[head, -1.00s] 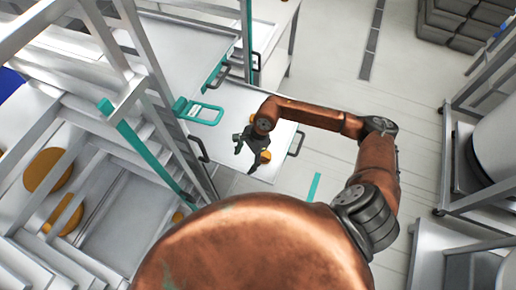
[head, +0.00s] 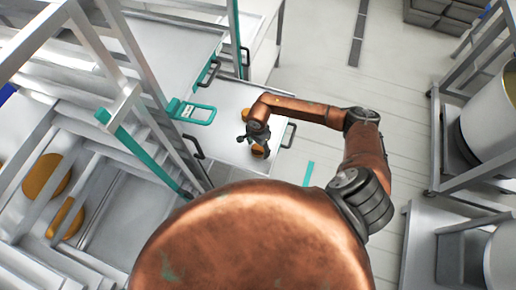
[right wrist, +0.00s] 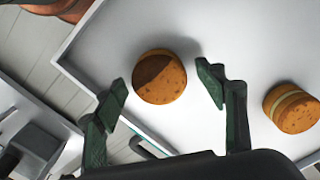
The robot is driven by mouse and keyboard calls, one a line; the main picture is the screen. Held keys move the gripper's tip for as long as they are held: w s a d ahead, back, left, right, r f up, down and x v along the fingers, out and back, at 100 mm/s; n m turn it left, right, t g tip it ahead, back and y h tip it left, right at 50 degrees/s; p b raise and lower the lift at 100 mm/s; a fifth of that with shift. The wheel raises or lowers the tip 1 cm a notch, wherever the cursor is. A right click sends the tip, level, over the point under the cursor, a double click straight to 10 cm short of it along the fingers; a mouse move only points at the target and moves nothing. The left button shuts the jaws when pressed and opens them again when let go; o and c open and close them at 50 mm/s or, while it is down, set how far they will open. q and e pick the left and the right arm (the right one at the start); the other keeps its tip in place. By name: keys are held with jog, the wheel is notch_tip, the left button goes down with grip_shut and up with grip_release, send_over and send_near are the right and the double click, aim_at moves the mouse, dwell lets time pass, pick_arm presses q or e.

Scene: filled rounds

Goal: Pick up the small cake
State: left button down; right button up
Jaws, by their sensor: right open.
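A small round golden-brown cake (right wrist: 166,88) lies on a pale tray-like surface in the right wrist view, with a dark shadow across part of its top. It also shows in the head view (head: 259,152), just below my right gripper (head: 254,136). In the right wrist view the green fingers of my right gripper are spread apart, one on each side of the cake, with gaps. The gripper is open and empty. A second round cake (right wrist: 293,108) with a pale filling band lies to the right, outside the fingers. My left gripper is not in view.
The pale surface (head: 225,150) has raised edges and a dark handle (head: 290,134). A metal rack (head: 140,110) with teal strips stands close on the left, with larger brown rounds (head: 45,176) on its shelves. Open floor (head: 325,80) lies to the right.

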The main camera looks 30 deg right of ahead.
jog(key=shift+c, duration=0.2)
jog(key=c, duration=0.8)
jog(key=shift+c, duration=0.2)
